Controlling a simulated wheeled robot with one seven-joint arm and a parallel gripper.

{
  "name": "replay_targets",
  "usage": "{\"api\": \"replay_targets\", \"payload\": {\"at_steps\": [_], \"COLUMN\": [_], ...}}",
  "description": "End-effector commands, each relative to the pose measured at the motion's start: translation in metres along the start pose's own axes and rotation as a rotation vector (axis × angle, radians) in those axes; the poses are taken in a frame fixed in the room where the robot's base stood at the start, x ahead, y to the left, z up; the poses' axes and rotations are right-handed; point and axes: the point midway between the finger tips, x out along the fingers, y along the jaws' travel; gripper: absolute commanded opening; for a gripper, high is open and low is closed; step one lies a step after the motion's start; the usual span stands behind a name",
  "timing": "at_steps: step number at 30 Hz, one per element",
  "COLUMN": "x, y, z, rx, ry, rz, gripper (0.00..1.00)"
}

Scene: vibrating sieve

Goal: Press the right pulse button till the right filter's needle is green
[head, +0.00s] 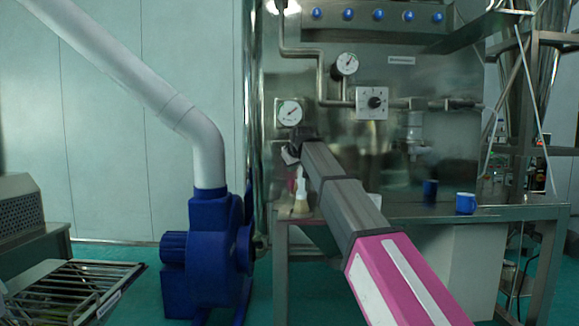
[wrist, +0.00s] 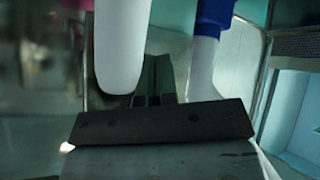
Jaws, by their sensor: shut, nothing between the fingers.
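A row of several round blue buttons sits on the steel panel's top strip, the rightmost (head: 437,17) near its right end. Which one is the right pulse button I cannot tell. Two round white gauges show below, an upper one (head: 345,64) and a lower left one (head: 289,112). Their needles are too small to read for colour, and I cannot tell which belongs to the right filter. My gripper (head: 297,150) is shut and empty, just below the lower left gauge and well below the buttons. Its dark fingers show in the wrist view (wrist: 152,80).
A square dial plate (head: 374,103) and pipes are on the panel. A white-topped brush or bottle (head: 300,190) and a blue mug (head: 465,203) stand on the steel bench. A blue blower (head: 207,250) with a white duct (head: 150,85) stands left. A steel ledge juts out upper right.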

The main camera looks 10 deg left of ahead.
Motion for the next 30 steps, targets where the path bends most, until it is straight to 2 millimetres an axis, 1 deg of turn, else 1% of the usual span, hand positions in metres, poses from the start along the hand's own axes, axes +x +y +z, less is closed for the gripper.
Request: {"api": "replay_targets", "payload": {"at_steps": [17,30], "x": [0.0002,0.0058], "y": [0.0003,0.0044], "z": [-0.0003,-0.0045], "rx": [0.0,0.0], "ry": [0.0,0.0], "rz": [0.0,0.0], "gripper": [0.0,0.0]}}
